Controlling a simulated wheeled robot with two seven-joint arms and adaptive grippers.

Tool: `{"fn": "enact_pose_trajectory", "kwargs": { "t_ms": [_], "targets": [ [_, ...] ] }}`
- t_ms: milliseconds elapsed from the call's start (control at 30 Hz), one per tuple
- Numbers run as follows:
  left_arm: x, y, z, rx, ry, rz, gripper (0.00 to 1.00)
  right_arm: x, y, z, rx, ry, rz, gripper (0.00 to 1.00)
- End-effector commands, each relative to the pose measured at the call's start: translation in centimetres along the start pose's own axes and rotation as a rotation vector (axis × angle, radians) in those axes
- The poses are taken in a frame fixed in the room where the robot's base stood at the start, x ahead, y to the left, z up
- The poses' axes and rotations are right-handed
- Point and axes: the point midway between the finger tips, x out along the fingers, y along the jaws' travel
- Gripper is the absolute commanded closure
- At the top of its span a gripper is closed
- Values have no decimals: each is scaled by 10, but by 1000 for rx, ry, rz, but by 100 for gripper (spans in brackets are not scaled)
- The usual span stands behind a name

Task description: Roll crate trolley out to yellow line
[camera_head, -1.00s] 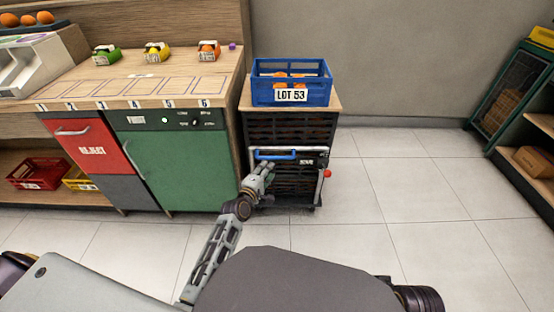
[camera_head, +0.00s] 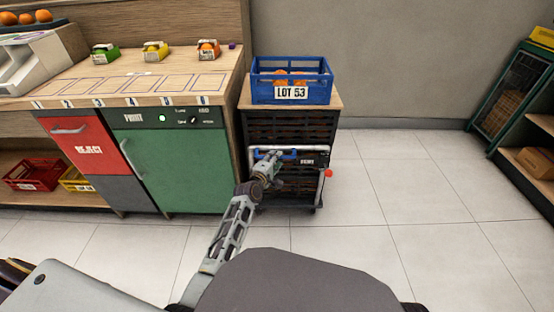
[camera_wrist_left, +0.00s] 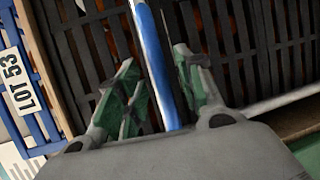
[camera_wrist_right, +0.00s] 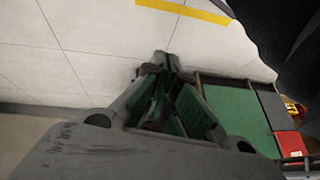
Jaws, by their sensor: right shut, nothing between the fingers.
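The crate trolley (camera_head: 296,137) stands right of the green cabinet, its dark slatted body under a wooden top. A blue crate labelled LOT 53 (camera_head: 291,94), with oranges in it, sits on top. The trolley's front has a pale frame and a blue handle bar (camera_head: 275,155). My left gripper (camera_head: 276,158) is at the handle. In the left wrist view, the blue bar (camera_wrist_left: 156,65) runs between its spread fingers (camera_wrist_left: 156,75), with gaps visible beside it. My right gripper (camera_wrist_right: 165,62) is shut and empty. A yellow line (camera_wrist_right: 187,10) on the floor shows in the right wrist view.
The green cabinet (camera_head: 178,165) and red reject bin (camera_head: 90,148) stand close left of the trolley. A red knob (camera_head: 328,173) sticks out at the trolley's right side. A shelf (camera_head: 525,125) stands at far right. The tiled floor (camera_head: 400,190) between is clear.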

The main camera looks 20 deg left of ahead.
Motion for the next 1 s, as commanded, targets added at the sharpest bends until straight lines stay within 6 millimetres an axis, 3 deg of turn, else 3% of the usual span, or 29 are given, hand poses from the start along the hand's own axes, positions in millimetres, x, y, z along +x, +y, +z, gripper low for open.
{"fn": "enact_pose_trajectory", "kwargs": {
  "t_ms": [367,767,1000],
  "targets": [
    [24,0,0,-1,0,1,63,22,-1,8,16,33,-18,100],
    [26,0,0,-1,0,0,63,22,-2,4,22,47,-23,100],
    [26,0,0,-1,0,0,92,22,-2,5,22,46,-22,100]
  ]
}}
